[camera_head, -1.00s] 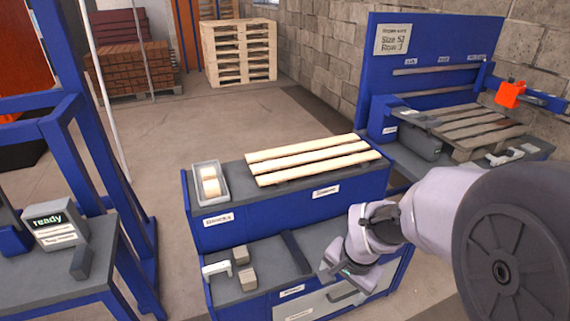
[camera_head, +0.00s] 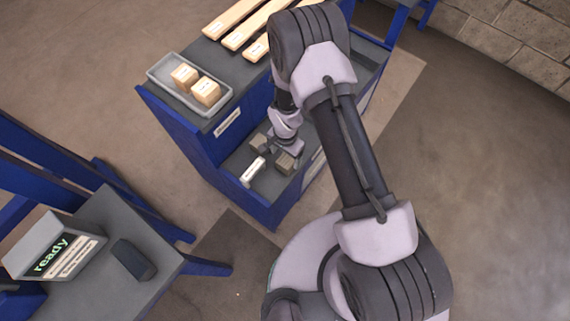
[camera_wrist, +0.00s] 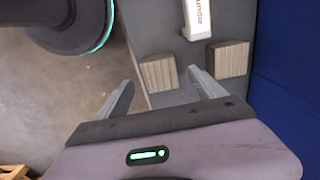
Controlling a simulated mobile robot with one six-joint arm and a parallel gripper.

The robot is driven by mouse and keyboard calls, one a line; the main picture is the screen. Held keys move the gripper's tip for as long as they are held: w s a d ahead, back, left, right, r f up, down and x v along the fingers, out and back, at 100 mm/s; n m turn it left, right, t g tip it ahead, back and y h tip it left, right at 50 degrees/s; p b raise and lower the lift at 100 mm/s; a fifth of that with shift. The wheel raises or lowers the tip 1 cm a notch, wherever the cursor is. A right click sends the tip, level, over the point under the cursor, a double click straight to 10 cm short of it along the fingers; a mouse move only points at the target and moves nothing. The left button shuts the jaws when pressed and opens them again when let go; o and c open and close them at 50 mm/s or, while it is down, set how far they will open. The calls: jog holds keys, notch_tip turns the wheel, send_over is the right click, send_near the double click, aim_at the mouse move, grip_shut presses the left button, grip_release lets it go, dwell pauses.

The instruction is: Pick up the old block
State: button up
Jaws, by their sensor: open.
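Two grey, weathered wood blocks lie on the lower shelf; either fits the old block. One (camera_head: 286,164) sits near the shelf's front edge, the other (camera_head: 258,141) farther in, beside the blue wall. My gripper (camera_head: 277,150) is open and points down close above them. In the wrist view my gripper (camera_wrist: 161,76) has the front block (camera_wrist: 158,72) in line with the gap between its fingertips, not gripped. The other block (camera_wrist: 227,60) lies just outside the right finger. I cannot tell how far the fingertips are above the shelf.
A white label holder (camera_head: 253,171) stands on the shelf close to the blocks. A grey tray (camera_head: 160,78) with two pale, fresh blocks (camera_head: 196,84) sits on the upper deck, near pale boards (camera_head: 232,20). A side table (camera_head: 110,225) holds a "ready" display (camera_head: 55,246).

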aim_at(287, 160)
jog(key=f+b, duration=0.1)
jog(key=f, duration=0.2)
jog(key=f+b, duration=0.2)
jog(key=f, duration=0.2)
jog(key=shift+w+d+f, duration=0.15)
jog(key=shift+d+f, duration=0.05)
jog(key=shift+r, duration=0.2)
jog(key=c, duration=1.5)
